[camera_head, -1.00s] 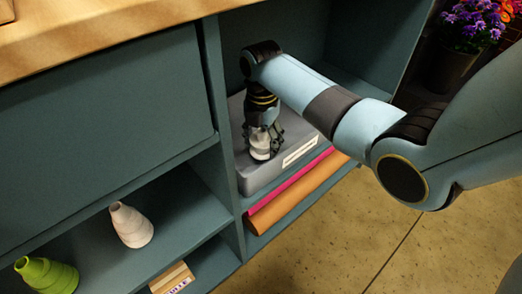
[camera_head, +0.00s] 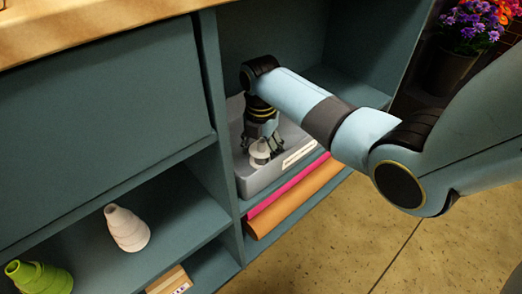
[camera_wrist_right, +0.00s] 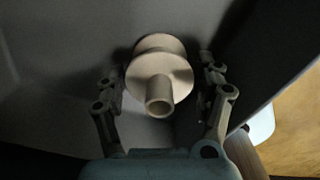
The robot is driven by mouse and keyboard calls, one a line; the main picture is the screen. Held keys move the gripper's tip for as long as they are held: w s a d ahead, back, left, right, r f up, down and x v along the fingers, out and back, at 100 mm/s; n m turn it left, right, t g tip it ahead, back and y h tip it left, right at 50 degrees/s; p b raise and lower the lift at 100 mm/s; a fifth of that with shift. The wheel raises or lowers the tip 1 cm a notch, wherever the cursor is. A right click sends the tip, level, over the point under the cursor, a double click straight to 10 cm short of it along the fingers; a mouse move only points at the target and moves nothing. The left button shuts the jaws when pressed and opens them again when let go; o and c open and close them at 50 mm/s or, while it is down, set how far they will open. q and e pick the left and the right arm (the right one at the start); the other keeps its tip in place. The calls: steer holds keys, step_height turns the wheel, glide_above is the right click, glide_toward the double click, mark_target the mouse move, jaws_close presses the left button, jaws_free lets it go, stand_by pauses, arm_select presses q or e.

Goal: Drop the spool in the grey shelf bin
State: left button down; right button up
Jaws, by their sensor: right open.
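The grey shelf bin (camera_head: 258,184) sits on the shelf under the wooden top, with a pale label on its front. The pale spool (camera_head: 260,150) shows at the bin's opening, just below my right gripper (camera_head: 263,146). In the right wrist view, the spool (camera_wrist_right: 158,75) lies between the spread fingers of my right gripper (camera_wrist_right: 160,88), with a narrow gap on each side. The gripper is open and points down into the bin. I cannot tell whether the spool touches the bin's floor. My left gripper is not in view.
Pink and orange rolls (camera_head: 295,200) lie on the shelf below the bin. A white stepped vase (camera_head: 127,228) and a green one (camera_head: 40,277) stand on the left shelf. A divider (camera_head: 222,150) stands close left of the bin. Purple flowers (camera_head: 465,28) are at the far right.

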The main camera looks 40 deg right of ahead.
mark_target(261, 141)
steer(key=shift+r, duration=0.35)
step_height(261, 141, up, 2)
steer(key=shift+r+p, duration=0.25)
steer(key=shift+p, duration=0.55)
step_height(261, 141, up, 9)
steer(key=p, duration=0.4)
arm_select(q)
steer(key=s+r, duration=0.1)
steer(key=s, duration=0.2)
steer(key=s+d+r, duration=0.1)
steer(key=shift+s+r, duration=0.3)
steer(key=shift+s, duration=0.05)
